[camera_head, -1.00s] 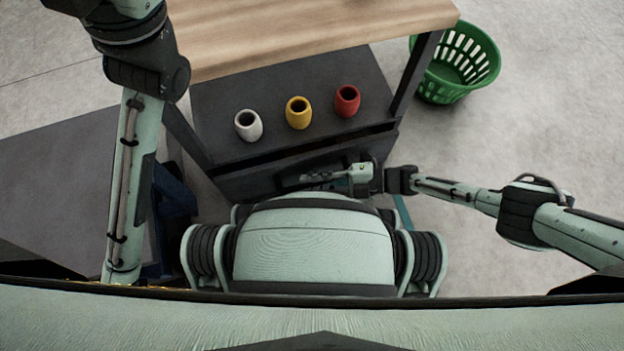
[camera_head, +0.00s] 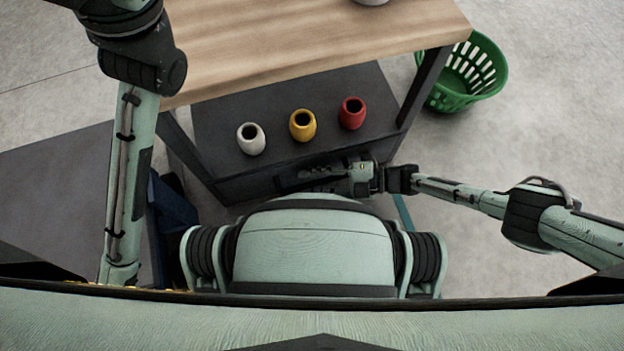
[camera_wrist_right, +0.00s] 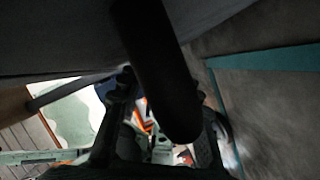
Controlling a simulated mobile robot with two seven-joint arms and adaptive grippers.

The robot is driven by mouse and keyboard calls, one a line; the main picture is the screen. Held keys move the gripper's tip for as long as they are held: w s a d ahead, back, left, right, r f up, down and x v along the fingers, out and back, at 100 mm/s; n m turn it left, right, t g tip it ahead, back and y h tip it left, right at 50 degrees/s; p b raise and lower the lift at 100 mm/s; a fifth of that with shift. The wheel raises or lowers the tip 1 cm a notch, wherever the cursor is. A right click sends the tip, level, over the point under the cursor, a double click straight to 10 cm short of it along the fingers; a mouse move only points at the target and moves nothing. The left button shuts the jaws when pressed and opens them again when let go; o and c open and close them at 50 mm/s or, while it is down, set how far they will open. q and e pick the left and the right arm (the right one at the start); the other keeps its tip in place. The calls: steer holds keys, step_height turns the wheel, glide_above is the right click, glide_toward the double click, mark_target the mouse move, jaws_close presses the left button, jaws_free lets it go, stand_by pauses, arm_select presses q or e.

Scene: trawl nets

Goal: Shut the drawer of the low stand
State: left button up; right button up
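The low stand (camera_head: 285,100) is dark grey and sits under the wooden worktop in the head view. Its drawer front (camera_head: 238,187) faces me, close under the top's front edge, with no clear open gap. My right gripper (camera_head: 305,173) lies along the drawer front and seems to touch it. In the right wrist view a dark rounded bar (camera_wrist_right: 158,75) fills the middle, and I cannot tell whether it is a handle or a finger. The fingers' opening is not clear. My left arm rises at the left; its gripper is outside the view.
A white vase (camera_head: 251,138), a yellow vase (camera_head: 302,125) and a red vase (camera_head: 352,113) stand upright on the low stand. The wooden worktop (camera_head: 290,45) is above and behind. A green basket (camera_head: 465,75) stands on the floor at right. Open floor lies to the right.

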steer(key=shift+w+d+r, duration=0.1)
steer(key=v, duration=1.1)
steer(key=shift+d, duration=0.45)
